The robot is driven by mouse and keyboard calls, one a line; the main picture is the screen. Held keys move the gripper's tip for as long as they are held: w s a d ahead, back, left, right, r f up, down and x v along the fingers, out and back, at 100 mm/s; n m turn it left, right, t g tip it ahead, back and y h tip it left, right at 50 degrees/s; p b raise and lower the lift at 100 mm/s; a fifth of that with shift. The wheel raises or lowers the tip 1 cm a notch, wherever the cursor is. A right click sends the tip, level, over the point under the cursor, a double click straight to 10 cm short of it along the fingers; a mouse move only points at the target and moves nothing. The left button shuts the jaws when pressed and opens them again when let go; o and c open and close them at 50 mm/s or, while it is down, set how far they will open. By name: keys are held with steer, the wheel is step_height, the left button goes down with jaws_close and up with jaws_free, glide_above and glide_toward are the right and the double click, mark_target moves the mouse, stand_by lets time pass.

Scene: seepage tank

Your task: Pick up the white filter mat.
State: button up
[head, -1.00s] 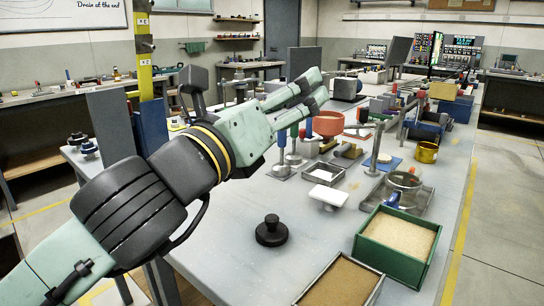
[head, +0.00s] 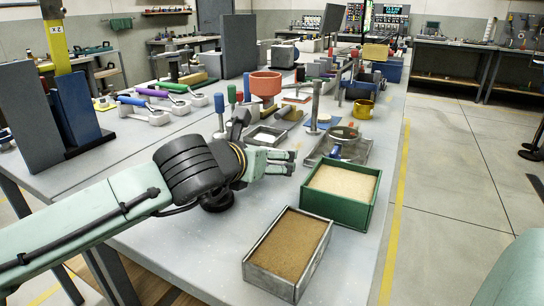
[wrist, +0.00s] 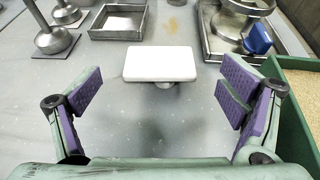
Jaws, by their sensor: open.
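The white filter mat (wrist: 160,63) is a flat white rectangle at the upper middle of the wrist view. It rests raised on a small grey support, part of which shows under its front edge. My gripper (wrist: 163,92) is open and empty, its purple-padded fingers spread wider than the mat. The mat lies ahead of the fingertips, roughly centred between them and apart from both. In the head view my gripper (head: 283,162) reaches over the bench, and the mat is hidden behind it.
A green box of pale sand (head: 341,183) stands close to the right of my gripper. A metal tray of brown sand (head: 287,245) lies nearer.

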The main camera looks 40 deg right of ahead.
steer(key=x, duration=0.2)
steer(key=shift+w+d+f, duration=0.1)
steer(key=shift+d, duration=0.15)
steer(key=shift+c, duration=0.5)
steer(key=c, duration=0.8)
